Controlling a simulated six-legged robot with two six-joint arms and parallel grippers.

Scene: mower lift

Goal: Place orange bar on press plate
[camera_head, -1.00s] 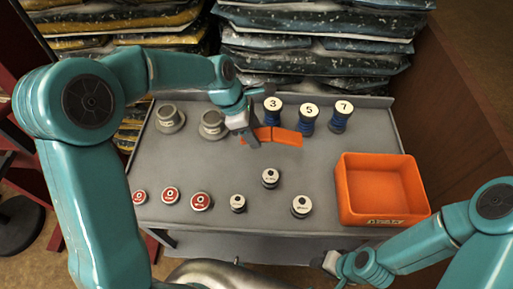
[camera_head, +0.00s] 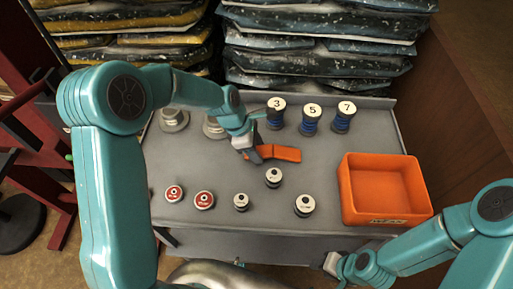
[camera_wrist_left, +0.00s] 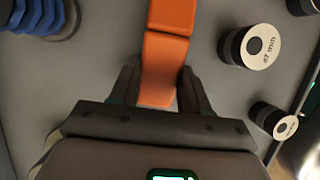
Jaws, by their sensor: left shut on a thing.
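The orange bar (camera_head: 282,153) is a flat bent strip over the middle of the grey table. My left gripper (camera_head: 252,154) is shut on its left end. In the left wrist view the bar (camera_wrist_left: 170,48) runs up and away from between the dark fingers (camera_wrist_left: 157,92). The gap between bar and tabletop is hard to judge. My right gripper (camera_head: 333,264) is low at the table's front edge, away from the bar, and its jaws are too small to read. I cannot identify a press plate for certain.
Blue spools (camera_head: 309,121) numbered 3, 5 and 7 stand behind the bar. White-topped cylinders (camera_head: 273,178) and red-topped ones (camera_head: 204,200) stand in front. An orange bin (camera_head: 383,189) is at right. A red frame (camera_head: 62,160) stands left of the table (camera_head: 180,167).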

